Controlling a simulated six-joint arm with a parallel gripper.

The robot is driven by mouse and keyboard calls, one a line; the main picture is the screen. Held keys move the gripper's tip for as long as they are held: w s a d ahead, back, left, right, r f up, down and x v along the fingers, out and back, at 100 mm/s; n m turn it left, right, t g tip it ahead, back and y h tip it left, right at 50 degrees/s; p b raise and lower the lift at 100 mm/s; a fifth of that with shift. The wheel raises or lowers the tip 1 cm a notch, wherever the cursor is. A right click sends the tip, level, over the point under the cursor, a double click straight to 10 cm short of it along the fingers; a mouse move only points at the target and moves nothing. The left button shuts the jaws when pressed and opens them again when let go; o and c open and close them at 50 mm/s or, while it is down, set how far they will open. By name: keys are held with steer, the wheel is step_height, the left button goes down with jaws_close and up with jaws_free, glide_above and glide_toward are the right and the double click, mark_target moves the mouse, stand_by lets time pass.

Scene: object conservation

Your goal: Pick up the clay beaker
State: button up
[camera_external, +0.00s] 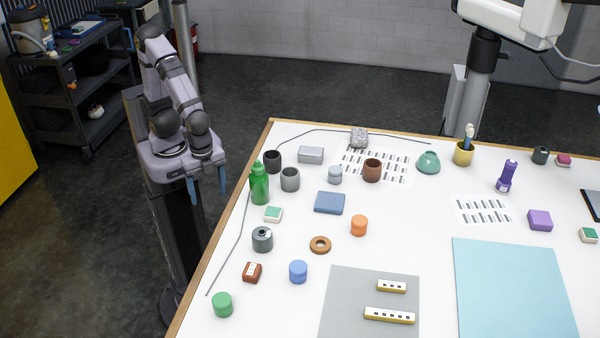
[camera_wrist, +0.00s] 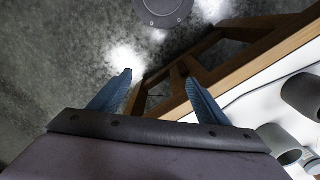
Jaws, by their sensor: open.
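The clay beaker appears to be the reddish-brown open cup (camera_external: 372,171), upright on the table at the edge of a printed sheet. My gripper (camera_external: 207,188) is open and empty, off the table's left edge and well left of the brown cup. In the wrist view my gripper's two blue fingers (camera_wrist: 160,78) are spread apart with only floor and table frame beyond them. I cannot make out the brown cup in the wrist view.
A dark cup (camera_external: 273,161), a grey cup (camera_external: 290,180), a green bottle (camera_external: 259,184) and a grey box (camera_external: 311,155) stand between my gripper and the brown cup. A teal vessel (camera_external: 428,162) stands to its right. A thin cable runs behind.

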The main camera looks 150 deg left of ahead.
mark_target(272, 162)
steer(key=shift+m, duration=0.7)
steer(key=a+r+p, duration=0.1)
steer(key=a+r, duration=0.1)
steer(key=a, duration=0.2)
steer(key=w+a+r, duration=0.1)
steer(key=a+r, duration=0.1)
steer(key=a, duration=0.3)
steer(key=a+r+p, duration=0.1)
steer(key=a+r, duration=0.1)
steer(key=a, duration=0.2)
steer(key=shift+w+a+r+p, duration=0.25)
steer(key=shift+w+r+p, duration=0.05)
steer(key=shift+w+p, duration=0.1)
steer(key=s+a+r+m, duration=0.2)
steer(key=s+a, duration=0.2)
steer(key=a, duration=0.8)
steer(key=shift+w+d+f+p, duration=0.15)
steer(key=shift+f+p, duration=0.4)
steer(key=shift+f, duration=1.35)
steer(key=shift+w+d+f+p, duration=0.15)
steer(key=shift+f+p, duration=0.35)
steer(key=shift+f, duration=1.4)
steer(key=c, duration=1.2)
